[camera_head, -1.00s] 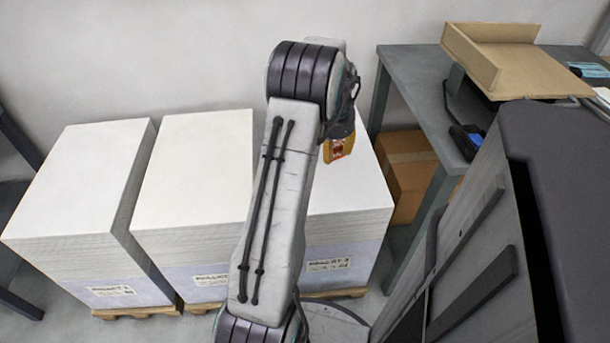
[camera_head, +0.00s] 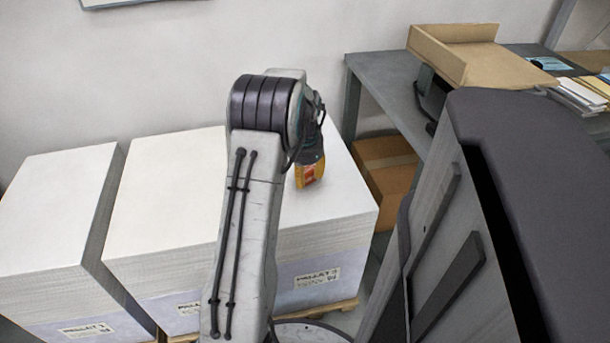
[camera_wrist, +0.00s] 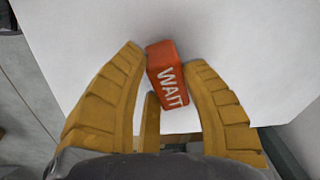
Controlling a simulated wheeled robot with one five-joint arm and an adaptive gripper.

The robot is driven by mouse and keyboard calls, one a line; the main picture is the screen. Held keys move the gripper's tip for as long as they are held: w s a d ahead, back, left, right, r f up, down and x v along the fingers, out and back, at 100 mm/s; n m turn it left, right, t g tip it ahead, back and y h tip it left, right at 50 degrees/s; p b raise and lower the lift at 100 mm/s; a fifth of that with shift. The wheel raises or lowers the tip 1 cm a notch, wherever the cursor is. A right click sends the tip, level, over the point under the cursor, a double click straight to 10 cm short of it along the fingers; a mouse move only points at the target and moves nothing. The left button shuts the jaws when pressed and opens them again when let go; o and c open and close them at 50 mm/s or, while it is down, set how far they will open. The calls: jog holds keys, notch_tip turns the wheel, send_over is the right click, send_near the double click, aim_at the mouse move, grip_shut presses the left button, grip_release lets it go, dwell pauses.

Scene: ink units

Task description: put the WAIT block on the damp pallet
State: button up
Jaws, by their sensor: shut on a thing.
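The WAIT block (camera_wrist: 167,74) is orange-red with white letters, held between the yellow fingers of my gripper (camera_wrist: 165,58) in the wrist view. In the head view my gripper (camera_head: 308,172) hangs at the end of my arm, over the white top of the right paper stack (camera_head: 345,190); the block shows there as a small red-orange patch. A middle stack (camera_head: 165,180) and a left stack (camera_head: 55,195) stand beside it, each labelled on its front. My arm hides part of the middle and right stacks. The labels are too blurred to tell which pallet is damp.
A grey table (camera_head: 385,75) at the right bears an open cardboard tray (camera_head: 490,60) and papers (camera_head: 580,95). A cardboard box (camera_head: 385,180) stands under it, beside the right stack. The stack tops look flat and bare where visible.

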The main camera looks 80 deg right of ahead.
jog(key=o, duration=1.2)
jog(key=shift+f, duration=0.1)
jog(key=shift+c, duration=0.2)
notch_tip(320, 180, up, 12)
jog(key=a+p, duration=0.1)
jog(key=p, duration=0.2)
jog(key=shift+a, duration=0.4)
jog(key=shift+w, duration=0.15)
